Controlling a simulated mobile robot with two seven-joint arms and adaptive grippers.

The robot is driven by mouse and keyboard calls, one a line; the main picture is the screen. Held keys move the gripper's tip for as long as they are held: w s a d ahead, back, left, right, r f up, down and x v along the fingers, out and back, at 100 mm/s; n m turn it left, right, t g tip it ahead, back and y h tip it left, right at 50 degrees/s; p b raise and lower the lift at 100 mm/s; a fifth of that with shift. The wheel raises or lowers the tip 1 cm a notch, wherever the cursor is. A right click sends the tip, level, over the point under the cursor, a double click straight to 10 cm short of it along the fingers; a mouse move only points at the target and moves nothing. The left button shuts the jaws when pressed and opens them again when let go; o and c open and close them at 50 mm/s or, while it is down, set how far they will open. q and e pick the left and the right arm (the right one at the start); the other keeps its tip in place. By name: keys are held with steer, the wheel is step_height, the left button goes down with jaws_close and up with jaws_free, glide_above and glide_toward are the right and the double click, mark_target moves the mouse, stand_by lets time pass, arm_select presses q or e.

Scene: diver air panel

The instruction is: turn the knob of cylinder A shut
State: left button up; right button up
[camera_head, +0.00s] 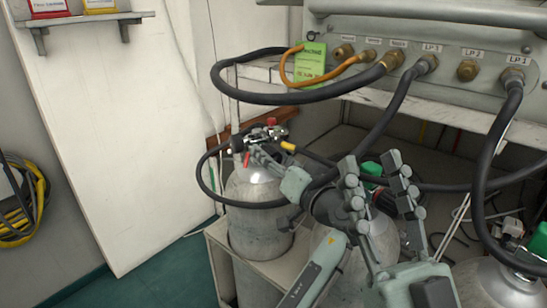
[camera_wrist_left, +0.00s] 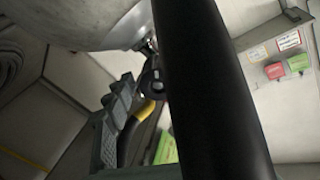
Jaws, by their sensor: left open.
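A grey cylinder (camera_head: 252,205) stands at the left of the rack, with a metal valve (camera_head: 268,132) and small red parts on top. No letter on it is readable, so I cannot confirm that it is cylinder A, and its knob is not clearly made out. My left gripper (camera_head: 264,160) is open beside this valve, partly overlapping the cylinder's shoulder. In the left wrist view, one finger (camera_wrist_left: 118,105) shows below the cylinder (camera_wrist_left: 85,18), near the valve (camera_wrist_left: 150,75). My right gripper (camera_head: 377,180) is open, fingers spread, before another cylinder with a green knob (camera_head: 371,170).
Black hoses (camera_head: 400,95) hang from the panel (camera_head: 450,50) and loop around the valves. A thick black hose-like shape (camera_wrist_left: 210,90) blocks much of the left wrist view. A green tag (camera_head: 311,62) hangs from the panel. Another green knob (camera_head: 539,240) is at the far right.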

mark_target(274, 151)
arm_select(q)
step_height(274, 151, up, 10)
stand_by(0.5)
